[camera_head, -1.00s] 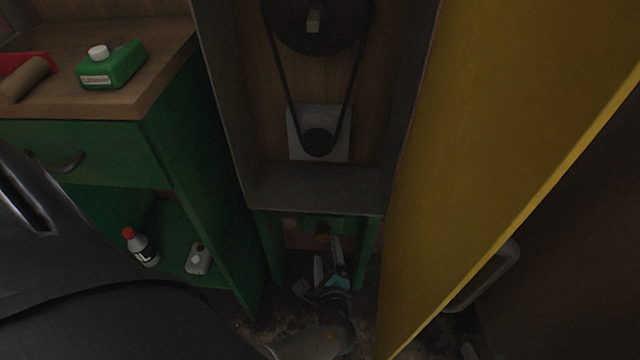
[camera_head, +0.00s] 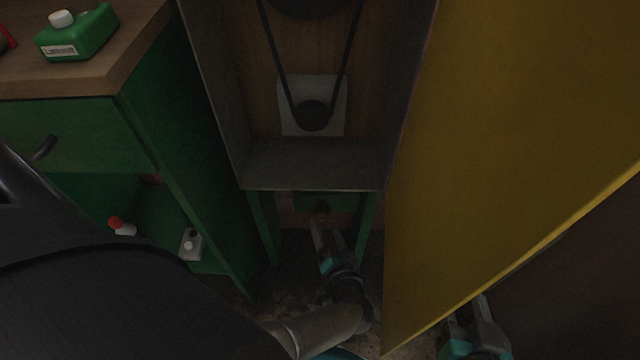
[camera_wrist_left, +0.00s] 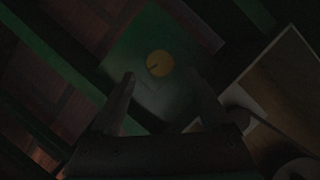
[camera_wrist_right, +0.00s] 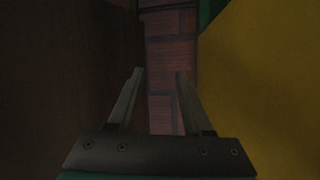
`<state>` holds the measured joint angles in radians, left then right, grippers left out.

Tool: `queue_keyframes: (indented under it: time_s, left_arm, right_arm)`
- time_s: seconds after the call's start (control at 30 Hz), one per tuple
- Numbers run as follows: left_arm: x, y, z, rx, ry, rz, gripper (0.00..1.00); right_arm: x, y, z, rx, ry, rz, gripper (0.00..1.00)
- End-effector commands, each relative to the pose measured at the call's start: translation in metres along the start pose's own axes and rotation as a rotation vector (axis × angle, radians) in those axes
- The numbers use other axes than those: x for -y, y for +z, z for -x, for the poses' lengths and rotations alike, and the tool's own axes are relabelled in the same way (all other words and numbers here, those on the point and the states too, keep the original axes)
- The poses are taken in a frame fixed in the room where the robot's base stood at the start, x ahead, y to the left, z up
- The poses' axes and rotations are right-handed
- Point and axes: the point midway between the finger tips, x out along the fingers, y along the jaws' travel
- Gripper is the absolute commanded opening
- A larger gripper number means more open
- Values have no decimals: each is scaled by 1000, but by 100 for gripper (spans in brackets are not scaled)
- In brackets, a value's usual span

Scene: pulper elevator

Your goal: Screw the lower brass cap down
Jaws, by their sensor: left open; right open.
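The round brass cap (camera_wrist_left: 159,63) sits on a green housing (camera_wrist_left: 130,50) in the left wrist view, with a dark slot or mark on its face. In the head view the cap (camera_head: 320,207) is small and dim below the grey cabinet's bottom. My left gripper (camera_wrist_left: 160,76) is open, its fingers to either side of the cap's position; I cannot tell how far short of it they are. It also shows in the head view (camera_head: 326,224). My right gripper (camera_wrist_right: 160,73) is open and empty, between a brown surface and the yellow door. In the head view it is partly visible at lower right.
The open yellow door (camera_head: 500,130) stands between my two grippers. The grey cabinet (camera_head: 310,165) with its belt drive (camera_head: 312,115) is above my left gripper. A green workbench (camera_head: 190,150) is at the left. Green legs (camera_head: 264,225) flank the cap's space.

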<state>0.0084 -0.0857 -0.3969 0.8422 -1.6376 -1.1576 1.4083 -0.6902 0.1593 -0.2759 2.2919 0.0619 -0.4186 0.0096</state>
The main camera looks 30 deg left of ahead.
Motion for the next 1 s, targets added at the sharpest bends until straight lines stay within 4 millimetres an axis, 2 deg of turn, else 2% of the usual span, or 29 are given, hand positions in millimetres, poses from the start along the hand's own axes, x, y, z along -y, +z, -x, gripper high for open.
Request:
queue_keyframes:
  time_s: [0.5,0.7,1.0]
  left_arm:
    - [0,1,-54,0,-1,-3,81]
    - [0,1,-64,1,-1,-4,81]
    - [1,1,-68,1,-1,-4,81]
  right_arm:
    - [21,-10,6,-254,-54,-53,50]
    - [25,-14,10,-316,-64,-67,50]
    - [26,-16,12,-337,-67,-72,50]
